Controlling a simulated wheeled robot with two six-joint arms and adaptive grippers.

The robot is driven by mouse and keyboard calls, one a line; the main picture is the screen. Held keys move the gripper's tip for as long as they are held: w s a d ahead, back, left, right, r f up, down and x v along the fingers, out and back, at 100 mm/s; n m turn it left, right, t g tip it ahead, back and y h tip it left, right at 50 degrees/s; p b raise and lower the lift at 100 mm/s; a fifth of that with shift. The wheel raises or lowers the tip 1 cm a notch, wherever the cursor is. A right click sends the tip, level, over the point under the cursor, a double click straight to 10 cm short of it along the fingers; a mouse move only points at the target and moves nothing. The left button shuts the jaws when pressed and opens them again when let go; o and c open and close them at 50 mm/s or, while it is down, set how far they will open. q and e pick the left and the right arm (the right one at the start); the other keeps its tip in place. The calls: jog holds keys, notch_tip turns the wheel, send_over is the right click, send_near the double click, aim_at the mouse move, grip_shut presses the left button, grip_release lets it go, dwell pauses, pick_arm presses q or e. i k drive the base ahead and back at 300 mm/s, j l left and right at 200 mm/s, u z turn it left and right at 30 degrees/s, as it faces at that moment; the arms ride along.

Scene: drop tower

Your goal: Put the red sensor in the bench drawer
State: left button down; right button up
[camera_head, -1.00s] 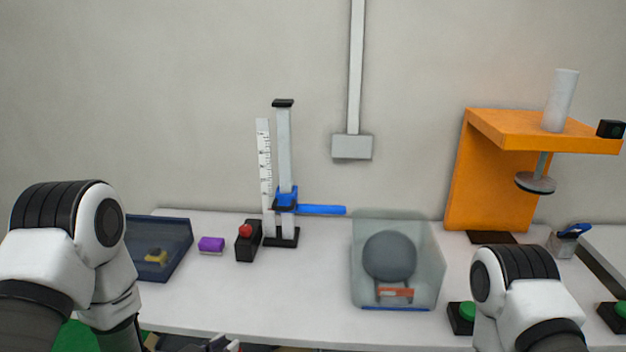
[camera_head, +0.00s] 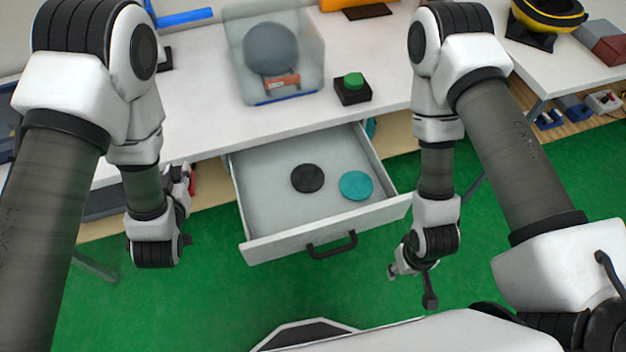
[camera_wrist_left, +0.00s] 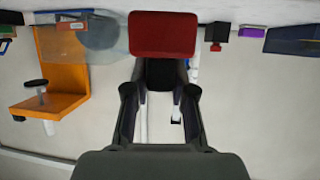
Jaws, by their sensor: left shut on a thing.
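The red sensor (camera_wrist_left: 162,33) is a red block held at the fingertips of my left gripper (camera_wrist_left: 160,80) in the left wrist view. In the head view my left gripper (camera_head: 182,185) is left of the drawer, partly hidden by its own wrist; only a sliver of red shows beside it. The bench drawer (camera_head: 265,205) is pulled open below the bench top, with a dark handle on its front. A black disc (camera_head: 308,178) and a teal disc (camera_head: 356,185) lie inside, apart. My right gripper (camera_head: 412,285) is right of the drawer front, its fingers apart and empty.
A clear bin (camera_head: 309,83) with a grey ball and an orange-red item stands on the bench. A green button (camera_head: 353,88) stands to its right. The drawer's left part is bare. Green floor (camera_head: 330,285) lies in front.

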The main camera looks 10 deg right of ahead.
aim_at(264, 210)
jog(key=j+z, duration=0.3)
jog(key=z, duration=0.2)
jog(key=j+z, duration=0.3)
jog(key=z, duration=0.15)
jog(key=j+z, duration=0.3)
jog(key=z, duration=0.2)
jog(key=k+j+z, duration=0.15)
jog(key=z, duration=0.3)
jog(key=k+j+z, duration=0.1)
jog(key=k+j, duration=0.2)
jog(key=j, duration=0.2)
jog(key=k+j+z, duration=0.1)
jog(key=k+j, duration=0.25)
jog(key=j, duration=0.1)
